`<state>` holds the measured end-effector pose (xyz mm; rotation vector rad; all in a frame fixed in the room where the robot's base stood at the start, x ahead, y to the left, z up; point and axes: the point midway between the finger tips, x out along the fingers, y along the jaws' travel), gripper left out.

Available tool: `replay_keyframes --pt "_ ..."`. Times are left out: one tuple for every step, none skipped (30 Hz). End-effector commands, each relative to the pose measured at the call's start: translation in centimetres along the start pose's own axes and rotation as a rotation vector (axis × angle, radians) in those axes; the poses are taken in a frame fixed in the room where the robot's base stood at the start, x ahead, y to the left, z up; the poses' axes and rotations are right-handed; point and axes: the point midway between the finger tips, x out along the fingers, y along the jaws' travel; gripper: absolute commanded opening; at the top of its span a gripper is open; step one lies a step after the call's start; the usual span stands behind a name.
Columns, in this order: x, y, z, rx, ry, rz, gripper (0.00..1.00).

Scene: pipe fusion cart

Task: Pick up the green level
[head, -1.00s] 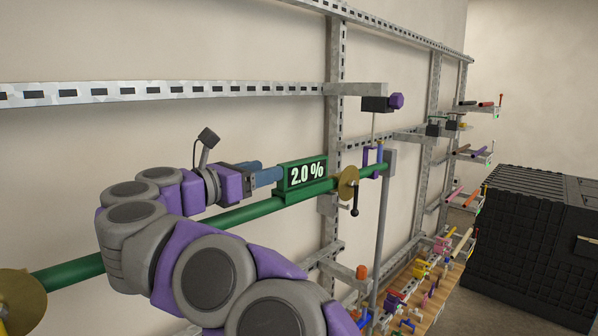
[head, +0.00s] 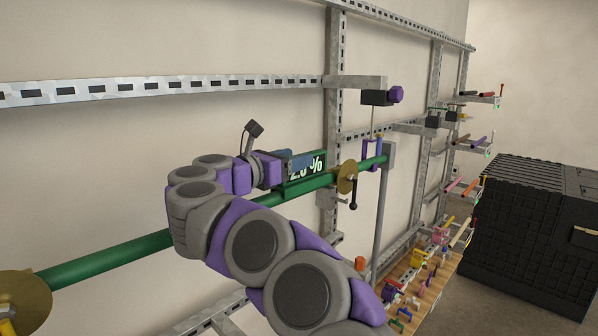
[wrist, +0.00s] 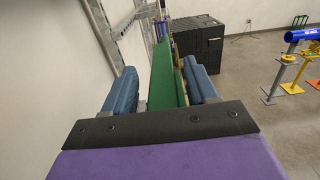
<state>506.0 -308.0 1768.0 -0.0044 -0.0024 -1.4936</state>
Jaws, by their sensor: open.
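The green level (head: 318,163) sits on top of the long green pipe (head: 110,256) in the head view. Its white readout is partly hidden, with the "%" sign showing. My gripper (head: 299,162) is at the level, with a blue finger in front of its face. In the wrist view, my gripper (wrist: 161,85) is open, with one blue finger on each side of the level (wrist: 162,75). Small gaps seem to show beside it, but I cannot tell whether either finger touches it.
A tan disc clamp (head: 347,177) with a black handle is on the pipe just right of the level. A purple bracket (head: 371,153) holds the pipe's right end by a grey post. The metal wall rack (head: 335,110) stands close behind. A black crate (head: 530,235) stands at right.

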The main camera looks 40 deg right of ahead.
Motion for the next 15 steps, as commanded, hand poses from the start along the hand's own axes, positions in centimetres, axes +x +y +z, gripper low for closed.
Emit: replay_keyframes --pt "0.03 -0.01 -0.02 0.0 0.0 -0.001 0.57" --pt "0.08 -0.02 -0.03 0.0 0.001 -0.001 0.55" --pt "0.16 -0.02 -0.05 0.0 0.001 -0.001 0.51" --pt "0.21 -0.03 -0.06 0.0 0.001 -0.001 0.48" --pt "0.24 -0.03 -0.06 0.0 0.002 -0.001 0.45" --pt "0.25 -0.03 -0.06 0.0 0.002 -0.001 0.41" --pt "0.23 -0.03 -0.06 0.0 0.001 -0.001 0.38" --pt "0.19 -0.03 -0.05 0.0 0.001 -0.001 0.35" --pt "0.11 -0.02 -0.05 0.0 0.001 -0.001 0.32" --pt "0.03 -0.02 -0.03 0.0 0.0 -0.001 0.29" --pt "-0.01 -0.02 -0.03 0.0 0.0 -0.001 0.26" --pt "-0.02 -0.02 -0.03 0.0 0.0 -0.001 0.22" --pt "-0.02 -0.02 -0.03 0.0 0.0 -0.001 0.19" --pt "-0.03 -0.01 -0.04 0.0 0.0 -0.001 0.16" --pt "-0.09 -0.01 -0.03 -0.001 0.0 -0.001 0.12"
